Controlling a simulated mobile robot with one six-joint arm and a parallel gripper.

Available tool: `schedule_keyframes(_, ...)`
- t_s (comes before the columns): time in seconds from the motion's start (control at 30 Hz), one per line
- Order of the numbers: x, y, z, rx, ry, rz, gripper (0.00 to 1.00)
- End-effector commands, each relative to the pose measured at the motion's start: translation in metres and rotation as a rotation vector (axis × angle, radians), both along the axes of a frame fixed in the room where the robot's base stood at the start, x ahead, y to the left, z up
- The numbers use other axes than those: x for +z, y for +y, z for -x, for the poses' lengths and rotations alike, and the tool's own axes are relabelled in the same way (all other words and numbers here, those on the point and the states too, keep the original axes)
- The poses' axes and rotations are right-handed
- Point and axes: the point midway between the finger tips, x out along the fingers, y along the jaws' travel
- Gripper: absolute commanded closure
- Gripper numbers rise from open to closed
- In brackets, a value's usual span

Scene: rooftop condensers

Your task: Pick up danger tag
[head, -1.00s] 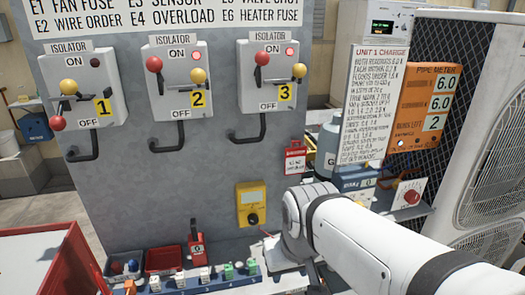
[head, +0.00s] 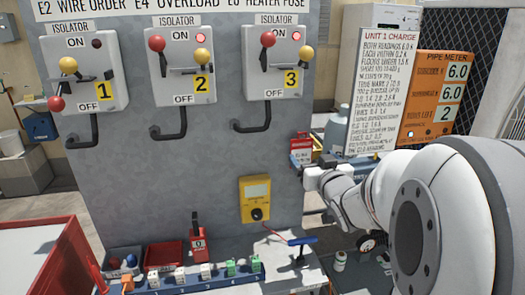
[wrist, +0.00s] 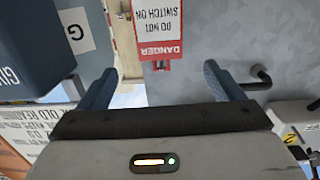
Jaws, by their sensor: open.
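The danger tag (head: 301,148) is a small red and white card at the right edge of the grey isolator panel. In the wrist view the danger tag (wrist: 158,25) appears upside down, reading "DANGER DO NOT SWITCH ON", with its far end cut off by the top edge. My gripper (wrist: 159,69) is open and empty. Its two blue fingers stand wide apart, with the tag ahead of the gap between them, apart from both. In the head view my wrist is just below the tag and partly hides the gripper.
The isolator panel (head: 190,205) carries three lever boxes and a yellow meter (head: 255,199). A white charge sign (head: 382,95) and an orange pipe meter (head: 436,95) stand right of the tag. A blue-handled tool (head: 301,241) and a terminal strip lie below.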

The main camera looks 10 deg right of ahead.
Motion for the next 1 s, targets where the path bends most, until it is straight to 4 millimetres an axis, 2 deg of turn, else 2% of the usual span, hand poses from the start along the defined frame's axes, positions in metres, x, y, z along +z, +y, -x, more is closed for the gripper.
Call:
schedule_keyframes(0.17,0.004,-0.001,-0.010,0.023,-0.040,-0.005,0.13)
schedule_keyframes(0.43,0.006,-0.001,-0.037,0.024,-0.039,-0.005,0.13)
schedule_keyframes(0.7,0.008,-0.002,-0.073,0.025,-0.038,-0.005,0.13)
schedule_keyframes(1.0,0.007,-0.002,-0.080,0.024,-0.040,-0.005,0.13)
